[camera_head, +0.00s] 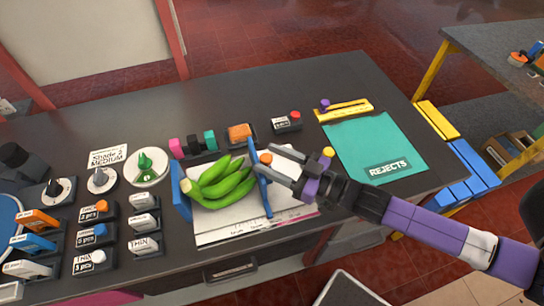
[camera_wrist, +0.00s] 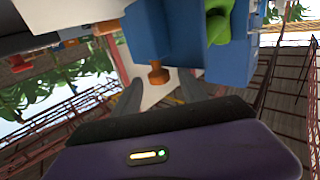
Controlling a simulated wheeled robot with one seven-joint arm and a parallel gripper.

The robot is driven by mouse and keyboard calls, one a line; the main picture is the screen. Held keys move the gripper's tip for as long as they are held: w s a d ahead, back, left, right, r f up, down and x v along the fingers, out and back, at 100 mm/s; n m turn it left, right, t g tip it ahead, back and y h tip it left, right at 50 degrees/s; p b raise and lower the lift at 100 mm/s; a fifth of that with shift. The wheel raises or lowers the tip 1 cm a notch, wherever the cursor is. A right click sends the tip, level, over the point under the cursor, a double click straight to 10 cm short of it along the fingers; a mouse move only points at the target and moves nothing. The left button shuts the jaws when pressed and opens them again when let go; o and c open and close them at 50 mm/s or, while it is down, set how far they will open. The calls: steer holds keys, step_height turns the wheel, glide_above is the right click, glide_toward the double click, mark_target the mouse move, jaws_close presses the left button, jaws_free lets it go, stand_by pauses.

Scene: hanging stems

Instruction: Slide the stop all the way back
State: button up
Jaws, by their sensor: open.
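The stop is a blue upright plate (camera_head: 262,190) with an orange knob (camera_head: 265,158), standing on a white marked board (camera_head: 235,229). Green bananas (camera_head: 220,184) lie between it and another blue plate (camera_head: 181,191) on the left. My gripper (camera_head: 270,163) is open at the stop's right side, its fingertips by the knob. In the wrist view the orange knob (camera_wrist: 157,73) shows between and just beyond the open fingertips (camera_wrist: 160,88), with the blue plate (camera_wrist: 149,32) behind it. I cannot tell whether the fingers touch the knob.
A teal REJECTS mat (camera_head: 373,147) lies right of the board. A yellow tray (camera_head: 344,110) and a small dark box (camera_head: 287,122) sit behind. Several labelled knob blocks (camera_head: 97,234) stand at the left. The far middle of the table is clear.

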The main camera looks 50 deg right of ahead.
steer(key=shift+w, duration=0.1)
jaws_close()
stand_by(1.4)
